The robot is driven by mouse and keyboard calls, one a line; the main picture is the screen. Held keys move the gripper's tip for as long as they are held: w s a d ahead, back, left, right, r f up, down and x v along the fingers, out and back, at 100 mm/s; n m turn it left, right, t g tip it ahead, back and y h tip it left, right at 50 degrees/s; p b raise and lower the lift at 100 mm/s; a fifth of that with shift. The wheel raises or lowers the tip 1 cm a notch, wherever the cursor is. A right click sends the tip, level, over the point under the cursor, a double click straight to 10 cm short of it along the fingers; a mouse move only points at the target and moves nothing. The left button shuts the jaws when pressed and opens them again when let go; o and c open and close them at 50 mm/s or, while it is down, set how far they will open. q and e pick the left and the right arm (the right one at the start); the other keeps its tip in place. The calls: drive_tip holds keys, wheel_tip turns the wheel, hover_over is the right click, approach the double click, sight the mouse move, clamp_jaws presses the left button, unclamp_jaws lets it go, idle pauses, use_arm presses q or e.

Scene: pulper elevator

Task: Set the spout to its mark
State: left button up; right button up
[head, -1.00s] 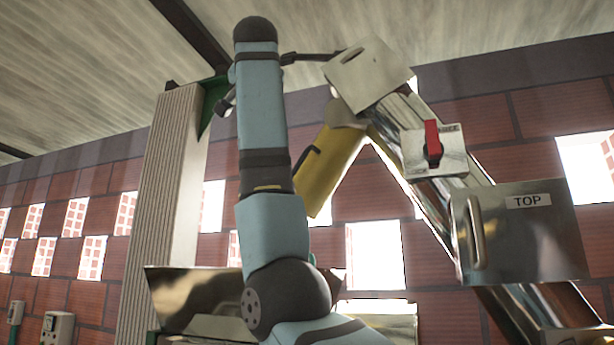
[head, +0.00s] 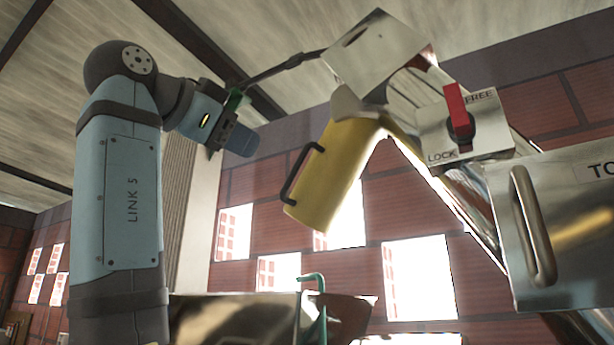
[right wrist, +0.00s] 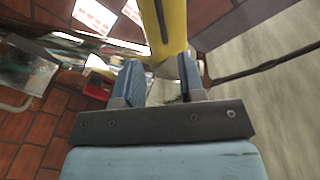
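The yellow spout (head: 338,175) hangs tilted, its lower end to the left, from the metal head box (head: 375,50) in the head view. A dark handle (head: 300,175) is on its left side. The red lock lever (head: 458,108) stands upright on a plate marked FREE and LOCK, its tip by FREE. My right gripper (head: 240,138) is left of the spout and apart from it. In the right wrist view my right gripper (right wrist: 160,84) is open and empty, with the yellow spout (right wrist: 164,22) beyond the fingers. No mark for the spout can be made out. My left gripper is out of view.
The shiny elevator tube and a handled panel (head: 560,230) are at the right. A metal hopper (head: 235,318) is below, with a green hooked pipe (head: 322,300).

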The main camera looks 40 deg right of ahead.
sight(295, 170)
drive_tip(key=p+x, duration=0.3)
drive_tip(key=x, duration=1)
drive_tip(key=shift+p, duration=0.3)
drive_tip(key=shift+w+d, duration=0.1)
drive_tip(key=c, duration=0.6)
clamp_jaws()
